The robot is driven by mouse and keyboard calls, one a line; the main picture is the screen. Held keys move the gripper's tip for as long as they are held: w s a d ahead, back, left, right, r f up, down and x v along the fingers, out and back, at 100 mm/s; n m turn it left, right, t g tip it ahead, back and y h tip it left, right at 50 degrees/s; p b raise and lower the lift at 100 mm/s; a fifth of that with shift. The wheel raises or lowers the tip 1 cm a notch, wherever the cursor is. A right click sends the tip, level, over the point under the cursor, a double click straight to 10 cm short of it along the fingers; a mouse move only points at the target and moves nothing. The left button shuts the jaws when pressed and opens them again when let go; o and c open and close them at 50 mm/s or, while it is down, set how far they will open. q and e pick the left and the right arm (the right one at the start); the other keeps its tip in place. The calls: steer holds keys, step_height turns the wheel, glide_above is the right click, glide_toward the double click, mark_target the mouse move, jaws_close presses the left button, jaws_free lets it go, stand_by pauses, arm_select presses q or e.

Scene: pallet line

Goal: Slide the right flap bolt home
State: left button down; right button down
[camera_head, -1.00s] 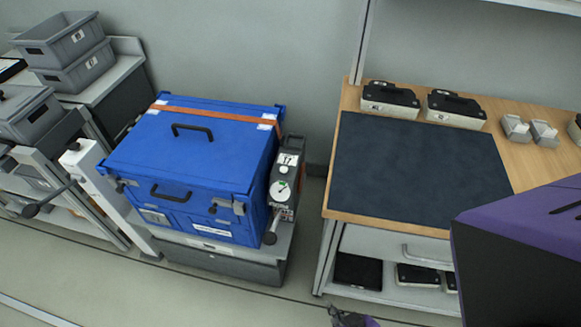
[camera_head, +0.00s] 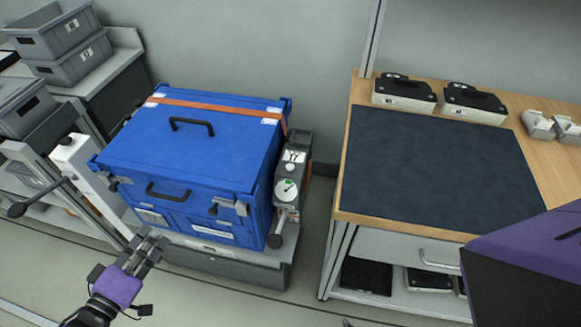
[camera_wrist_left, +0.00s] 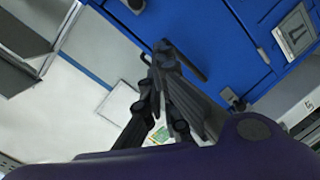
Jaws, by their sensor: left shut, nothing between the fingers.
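The blue crate (camera_head: 190,150) stands on a grey pallet base, its lid closed under an orange strap. The right flap bolt (camera_head: 240,208) is a grey metal fitting with a dark knob at the upper right of the crate's front. I cannot tell how far it is slid. My left gripper (camera_head: 154,238) is shut and empty, low in front of the crate's left front, apart from the bolt. In the left wrist view its fingers (camera_wrist_left: 165,52) show against the blue crate front (camera_wrist_left: 228,48).
A grey device with a dial (camera_head: 288,188) stands close against the crate's right side. A white post with a lever (camera_head: 75,155) is at its left. A workbench with a dark mat (camera_head: 430,165) is to the right. Floor lies between crate and bench.

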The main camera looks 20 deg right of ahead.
arm_select(q)
steer(key=shift+d+r+n, duration=0.2)
steer(key=shift+r+n, duration=0.3)
steer(key=shift+n, duration=0.4)
arm_select(e)
steer(key=shift+w, duration=0.1)
steer(key=shift+f, duration=0.1)
arm_select(q)
steer(key=w+d+f+p, duration=0.1)
steer(key=w+d+f, duration=0.2)
steer(key=w+d, duration=0.3)
steer(key=d, duration=0.3)
steer(key=shift+w+d, duration=0.15)
steer(key=shift+d, duration=0.05)
arm_select(e)
steer(key=shift+w+r, duration=0.35)
steer(key=shift+r, duration=0.3)
